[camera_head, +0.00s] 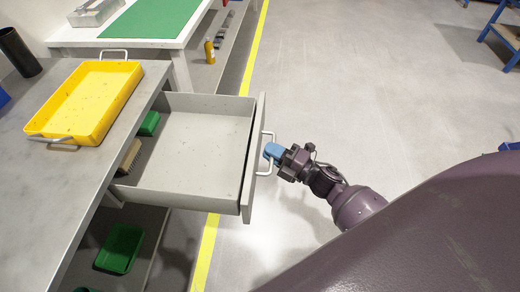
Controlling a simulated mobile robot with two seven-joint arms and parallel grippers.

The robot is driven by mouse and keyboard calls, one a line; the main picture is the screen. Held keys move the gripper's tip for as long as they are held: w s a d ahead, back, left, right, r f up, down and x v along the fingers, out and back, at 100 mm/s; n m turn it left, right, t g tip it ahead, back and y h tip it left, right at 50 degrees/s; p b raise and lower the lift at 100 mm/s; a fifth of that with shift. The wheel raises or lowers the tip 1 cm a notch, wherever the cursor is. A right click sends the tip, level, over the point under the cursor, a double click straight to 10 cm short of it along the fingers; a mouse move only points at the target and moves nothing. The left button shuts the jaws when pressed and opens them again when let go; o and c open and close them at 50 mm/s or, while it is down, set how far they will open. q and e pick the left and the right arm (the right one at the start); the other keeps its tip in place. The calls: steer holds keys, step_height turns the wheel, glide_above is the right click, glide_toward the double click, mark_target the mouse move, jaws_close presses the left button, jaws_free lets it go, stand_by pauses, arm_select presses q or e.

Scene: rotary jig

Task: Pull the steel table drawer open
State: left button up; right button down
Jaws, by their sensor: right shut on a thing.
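The steel table (50,185) stands at the left with a grey metal top. A green item (149,123) and a tan brush-like item (130,155) show by the drawer's left end, beside the table's edge. The drawer's front carries a pale bar handle (267,152). My right gripper (270,152), with blue fingers, is shut on this handle. My left gripper is out of view.
A yellow tray (90,100) with wire handles and a dark cup (18,50) stand on the steel table. A green bin (120,248) sits on the shelf below. A white table with a green mat (150,18) stands behind. Open floor (370,90) lies right of the drawer.

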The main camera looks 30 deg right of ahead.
steer(key=shift+s+d, duration=0.1)
steer(key=shift+d, duration=0.1)
steer(key=c, duration=1.3)
jaws_free()
steer(key=shift+o, duration=0.6)
steer(key=v, duration=1.1)
